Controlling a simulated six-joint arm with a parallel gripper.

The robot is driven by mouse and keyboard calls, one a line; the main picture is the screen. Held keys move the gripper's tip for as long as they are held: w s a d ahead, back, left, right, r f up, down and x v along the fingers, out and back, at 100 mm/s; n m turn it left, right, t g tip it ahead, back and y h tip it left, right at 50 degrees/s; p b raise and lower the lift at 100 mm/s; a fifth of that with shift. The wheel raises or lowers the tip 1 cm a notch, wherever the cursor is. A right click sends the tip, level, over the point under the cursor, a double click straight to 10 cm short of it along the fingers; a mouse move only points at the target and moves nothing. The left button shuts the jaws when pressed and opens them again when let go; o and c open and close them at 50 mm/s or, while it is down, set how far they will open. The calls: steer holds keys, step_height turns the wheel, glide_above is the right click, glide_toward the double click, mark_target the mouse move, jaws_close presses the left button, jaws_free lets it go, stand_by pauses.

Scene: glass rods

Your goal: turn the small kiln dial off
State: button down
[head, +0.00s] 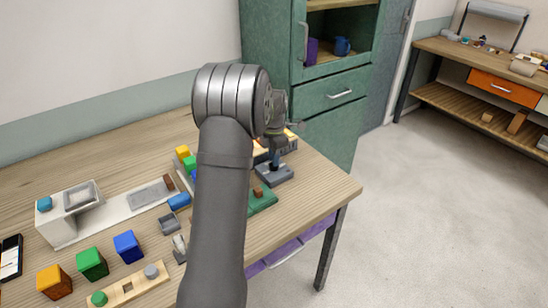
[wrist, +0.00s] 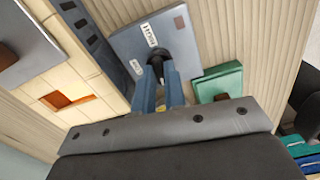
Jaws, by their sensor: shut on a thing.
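The small dial is a black knob (wrist: 157,59) on a blue-grey plate (wrist: 182,50) with white labels, seen in the wrist view. In the head view the grey plate (head: 283,176) lies near the table's right end. My gripper (wrist: 159,74) has its two blue fingers on either side of the knob, shut on it. In the head view my gripper (head: 274,163) points down over the plate, partly hidden by my wrist. The knob's pointer direction is hidden.
A pale brick block with an orange opening (wrist: 68,100) stands beside the plate. A green tray (head: 263,203) lies in front of it. Coloured cubes, including a blue one (head: 128,246), and a white machine (head: 70,212) are at the left. The table's right edge is close.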

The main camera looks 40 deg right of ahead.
steer(key=shift+w+r+n, duration=0.1)
steer(key=shift+n, duration=0.5)
steer(key=c, duration=1.5)
jaws_free()
step_height(320, 180, up, 17)
steer(key=shift+r, duration=0.2)
steer(key=shift+f, duration=0.15)
step_height(320, 180, down, 17)
steer(key=shift+f, duration=0.15)
